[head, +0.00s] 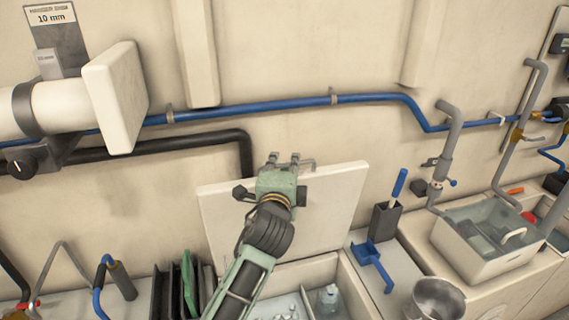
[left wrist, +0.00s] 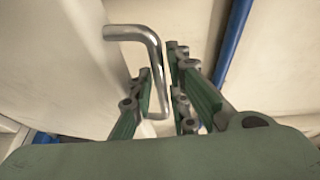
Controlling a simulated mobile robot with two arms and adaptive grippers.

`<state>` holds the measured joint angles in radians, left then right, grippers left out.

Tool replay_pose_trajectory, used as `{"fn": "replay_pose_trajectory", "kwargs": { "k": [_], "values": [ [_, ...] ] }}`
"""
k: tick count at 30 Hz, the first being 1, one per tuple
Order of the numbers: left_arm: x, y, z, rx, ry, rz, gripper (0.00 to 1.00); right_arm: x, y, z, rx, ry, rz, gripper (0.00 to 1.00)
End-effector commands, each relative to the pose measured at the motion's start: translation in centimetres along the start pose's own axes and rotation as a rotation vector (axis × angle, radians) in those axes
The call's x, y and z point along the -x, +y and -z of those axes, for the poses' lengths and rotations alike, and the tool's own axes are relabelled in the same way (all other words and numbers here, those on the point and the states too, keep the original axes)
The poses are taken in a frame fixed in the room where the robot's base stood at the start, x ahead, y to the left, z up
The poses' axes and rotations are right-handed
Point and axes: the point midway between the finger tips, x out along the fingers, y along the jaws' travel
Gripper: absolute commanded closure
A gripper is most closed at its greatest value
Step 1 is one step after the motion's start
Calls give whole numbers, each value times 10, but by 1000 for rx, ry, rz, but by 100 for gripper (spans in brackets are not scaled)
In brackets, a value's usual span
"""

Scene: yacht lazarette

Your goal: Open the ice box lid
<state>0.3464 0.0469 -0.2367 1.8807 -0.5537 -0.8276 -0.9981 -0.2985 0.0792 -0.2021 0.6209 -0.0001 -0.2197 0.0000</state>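The ice box lid (head: 325,208) is a pale flat panel, raised and tilted back toward the wall behind the box. The ice box (head: 345,283) beneath it is uncovered at the front, with ice-like pieces and a clear bottle inside. My left gripper (head: 284,161) is at the lid's upper edge, its arm crossing in front of the lid. In the left wrist view, the bent metal lid handle (left wrist: 152,55) runs between the fingers of my left gripper (left wrist: 162,85), which are closed in close around it. My right gripper is in neither view.
Blue and black pipes run along the wall behind the lid. To the right stand a dark holder (head: 385,220) with a blue-handled tool, a metal pot (head: 437,298) and a water-filled basin (head: 488,262). Dark upright panels (head: 170,290) stand left of the arm.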

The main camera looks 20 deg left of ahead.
Motion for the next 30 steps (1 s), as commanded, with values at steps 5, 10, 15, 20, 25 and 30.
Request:
{"fn": "replay_pose_trajectory", "kwargs": {
  "k": [5, 10, 15, 20, 25, 30],
  "values": [
    [0, 0, 0, 1, 0, 0, 84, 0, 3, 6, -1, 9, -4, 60],
    [0, 0, 0, 1, 0, -1, 96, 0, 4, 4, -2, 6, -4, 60],
    [0, 1, 0, 0, 0, -2, 100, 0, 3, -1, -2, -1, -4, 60],
    [0, 2, 0, -1, -1, -3, 100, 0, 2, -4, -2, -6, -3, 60],
    [0, 2, 0, -2, -1, -5, 100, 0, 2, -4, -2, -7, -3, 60],
    [4, 10, 2, -13, -1, 13, 100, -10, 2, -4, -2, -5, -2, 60]
  ]
}}
